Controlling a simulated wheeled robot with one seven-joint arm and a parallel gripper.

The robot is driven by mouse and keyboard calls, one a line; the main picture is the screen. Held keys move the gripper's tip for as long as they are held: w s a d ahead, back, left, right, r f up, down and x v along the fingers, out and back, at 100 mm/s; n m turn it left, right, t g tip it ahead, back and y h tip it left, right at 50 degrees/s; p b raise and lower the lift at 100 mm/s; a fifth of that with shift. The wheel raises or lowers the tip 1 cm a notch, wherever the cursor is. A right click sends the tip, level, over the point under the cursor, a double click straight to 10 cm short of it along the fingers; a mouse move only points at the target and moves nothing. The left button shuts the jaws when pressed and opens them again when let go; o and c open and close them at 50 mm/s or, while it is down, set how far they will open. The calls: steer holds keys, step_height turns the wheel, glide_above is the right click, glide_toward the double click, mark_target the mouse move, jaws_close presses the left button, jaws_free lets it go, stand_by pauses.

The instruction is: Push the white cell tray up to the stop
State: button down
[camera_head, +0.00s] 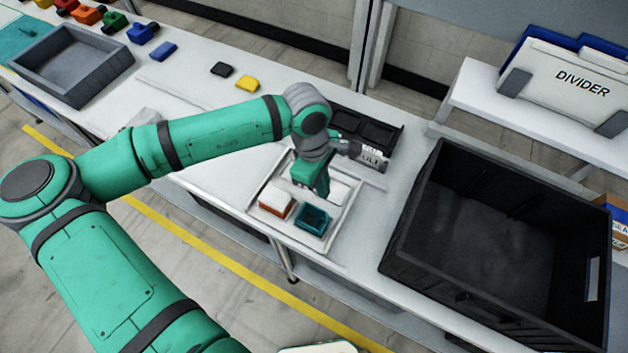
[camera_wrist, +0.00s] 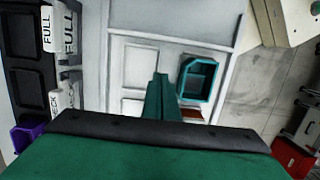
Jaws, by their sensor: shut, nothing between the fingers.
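The white cell tray (camera_head: 257,189) lies on the white bench, near its front edge. It holds an orange box with a white top (camera_head: 275,203) and a teal open box (camera_head: 312,219). The wrist view shows the tray (camera_wrist: 117,85) with empty cells at left and the teal box (camera_wrist: 197,78) at right. My gripper (camera_head: 319,192) points down over the tray, its fingers shut and empty. It also shows in the wrist view (camera_wrist: 158,85). I cannot tell whether the fingertips touch the tray. I cannot clearly make out the stop.
A large black crate (camera_head: 405,235) is at right, a grey bin (camera_head: 75,65) at far left. Small coloured parts line the back. A DIVIDER holder (camera_head: 570,88) stands on the right-hand shelf.

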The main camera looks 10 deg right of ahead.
mark_target(348, 208)
steer(key=s+d, duration=0.2)
steer(key=d, duration=0.1)
steer(key=s+d, duration=0.1)
steer(key=d, duration=0.1)
steer(key=shift+s+d, duration=0.1)
steer(key=shift+s, duration=0.2)
steer(key=shift+s+f, duration=0.1)
steer(key=shift+f, duration=0.65)
steer(key=shift+f, duration=0.15)
